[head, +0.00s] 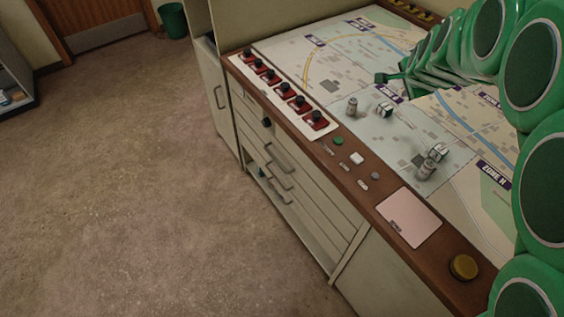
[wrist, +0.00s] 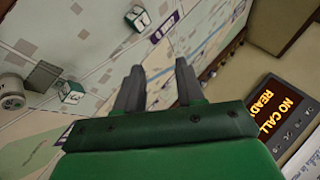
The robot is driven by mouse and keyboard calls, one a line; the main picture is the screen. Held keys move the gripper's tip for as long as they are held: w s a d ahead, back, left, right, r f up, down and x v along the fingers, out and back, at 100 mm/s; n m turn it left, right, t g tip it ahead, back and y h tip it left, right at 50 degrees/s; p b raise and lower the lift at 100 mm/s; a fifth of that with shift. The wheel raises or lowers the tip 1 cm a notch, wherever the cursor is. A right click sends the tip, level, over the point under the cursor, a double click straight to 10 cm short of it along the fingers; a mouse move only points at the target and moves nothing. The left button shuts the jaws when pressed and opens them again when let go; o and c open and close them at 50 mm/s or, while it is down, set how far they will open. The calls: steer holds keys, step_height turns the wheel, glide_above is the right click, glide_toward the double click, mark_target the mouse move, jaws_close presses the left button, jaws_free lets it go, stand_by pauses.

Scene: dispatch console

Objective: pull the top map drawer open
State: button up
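The map drawers are a stack of pale, shallow fronts in the console's left side in the head view, with grey bar handles. The top map drawer (head: 305,165) looks flush with the cabinet, and its handle (head: 280,158) is the uppermost one. My gripper (head: 384,80) is above the map tabletop, well away from the drawer handles and across the console edge from them. In the wrist view its two grey fingers (wrist: 158,88) stand apart with nothing between them. The wrist view shows no drawer.
The tabletop map (head: 330,50) carries small cubes (head: 384,110) and cylinders (head: 352,106). Red switches (head: 285,90), buttons and a yellow knob (head: 463,267) line the wooden rim. A dark knob (head: 266,122) sits on the cabinet front. The brown floor (head: 130,190) beside the drawers is clear.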

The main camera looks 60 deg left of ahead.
steer(key=s+a+f+y, duration=0.1)
steer(key=s+a, duration=0.1)
steer(key=a, duration=0.5)
steer(key=s+a+f+y, duration=0.1)
steer(key=a+f, duration=0.1)
steer(key=a, duration=0.6)
steer(key=s+a+f+m+y, duration=0.25)
steer(key=s+a+f, duration=0.25)
steer(key=s+a, duration=0.7)
steer(key=s+a+f+m+y, duration=0.2)
steer(key=s+a+f+y, duration=0.15)
steer(key=s+a, duration=0.8)
steer(key=s+f+m+t+h, duration=0.1)
steer(key=s+f+m+t, duration=0.15)
steer(key=f, duration=0.45)
steer(key=s+f+m+t+h, duration=0.1)
steer(key=s+f, duration=0.2)
steer(key=f, duration=0.4)
steer(key=s+d+f+m+t+h, duration=0.15)
steer(key=d+f+t+h, duration=0.35)
steer(key=d+f, duration=1.1)
steer(key=r+x, duration=0.1)
steer(key=x, duration=0.6)
steer(key=shift+w+f+m, duration=0.35)
steer(key=shift+w+f, duration=0.05)
steer(key=shift+w, duration=0.1)
steer(key=shift+d, duration=0.1)
